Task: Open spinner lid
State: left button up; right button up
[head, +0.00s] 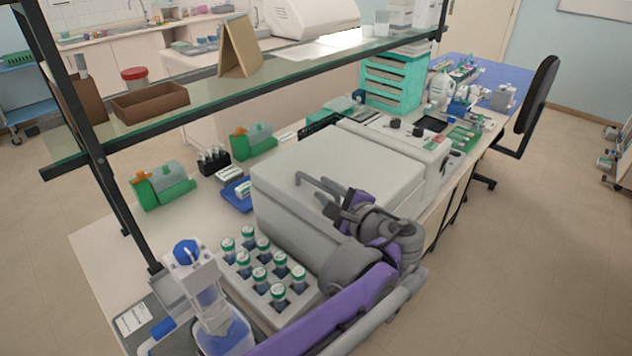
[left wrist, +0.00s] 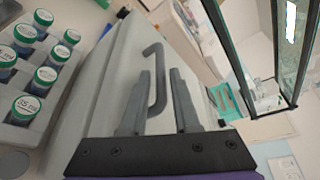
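The spinner (head: 300,170) is a large pale grey box in the middle of the bench with its lid (head: 345,160) down. Whether a finger touches the bar cannot be told. My right gripper is not in view.
A grey rack (head: 240,275) of green-capped tubes stands close to the spinner's front. A blue-topped bottle dispenser (head: 208,290) is left of it. A glass shelf (head: 200,90) on black posts runs above the bench. A control unit (head: 400,140) adjoins the spinner's far side.

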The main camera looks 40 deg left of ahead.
aim_at(321, 187)
pick_arm(q)
jog(key=shift+x, duration=2.3)
jog(key=shift+d, duration=0.1)
jog(key=shift+c, duration=0.3)
grip_shut()
